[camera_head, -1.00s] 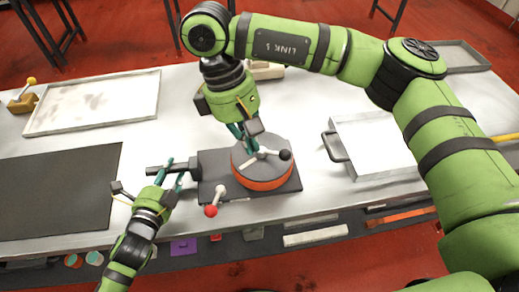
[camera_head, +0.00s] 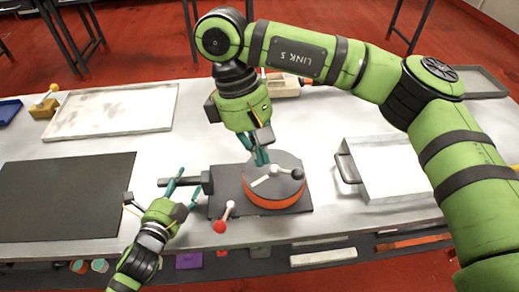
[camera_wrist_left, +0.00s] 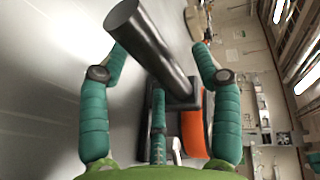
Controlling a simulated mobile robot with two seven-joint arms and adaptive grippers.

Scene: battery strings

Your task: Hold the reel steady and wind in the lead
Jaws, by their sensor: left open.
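The reel (camera_head: 275,193) has a grey top and an orange rim, and sits on a dark base plate (camera_head: 232,190). A pale crank with a black knob (camera_head: 297,174) lies across its top. A dark round bar (camera_head: 180,182) sticks out left from the base. My left gripper (camera_head: 183,188) is open at this bar. In the left wrist view the bar (camera_wrist_left: 150,50) runs between the spread teal fingers, with gaps on both sides. My right gripper (camera_head: 262,157) points down over the reel's far left part, near the crank. Whether its fingers grip anything cannot be told.
A lever with a red knob (camera_head: 220,227) stands at the base's front. A black mat (camera_head: 65,197) and a pale tray (camera_head: 115,112) lie to the left. A white box with a handle (camera_head: 385,168) is to the right. Colored items sit below the front edge.

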